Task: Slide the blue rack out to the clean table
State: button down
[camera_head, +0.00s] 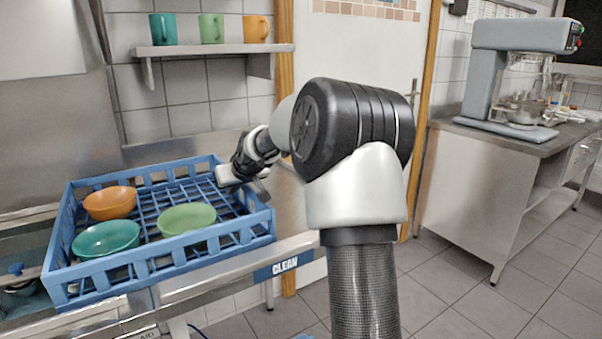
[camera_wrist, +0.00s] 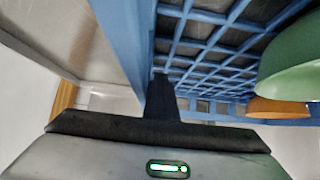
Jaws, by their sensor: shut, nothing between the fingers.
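The blue rack (camera_head: 165,253) is an open crate with a grid floor, in the left of the head view. It holds an orange bowl (camera_head: 110,203), a teal bowl (camera_head: 105,239) and a green bowl (camera_head: 187,218). Its right end reaches onto the steel table with the blue CLEAN label (camera_head: 285,266). My gripper (camera_head: 262,190) is at the rack's right end, fingers shut and empty. In the wrist view the fingers (camera_wrist: 161,98) are beside the inner face of the rack's side wall (camera_wrist: 122,40), above the grid. I cannot tell whether they touch it.
A grey machine housing (camera_head: 45,120) stands behind and left of the rack. A wall shelf (camera_head: 215,48) with a teal, a green and an orange mug is above. A steel bench (camera_head: 480,150) with a mixer (camera_head: 515,75) stands at the right. Tiled floor is open between.

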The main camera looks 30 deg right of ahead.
jog(key=d+p, duration=0.2)
jog(key=d, duration=1.8)
jog(key=shift+d, duration=0.4)
jog(key=shift+a+b, duration=0.3)
jog(key=shift+a, duration=0.6)
notch_tip(320, 180, up, 8)
jog(key=p, duration=0.5)
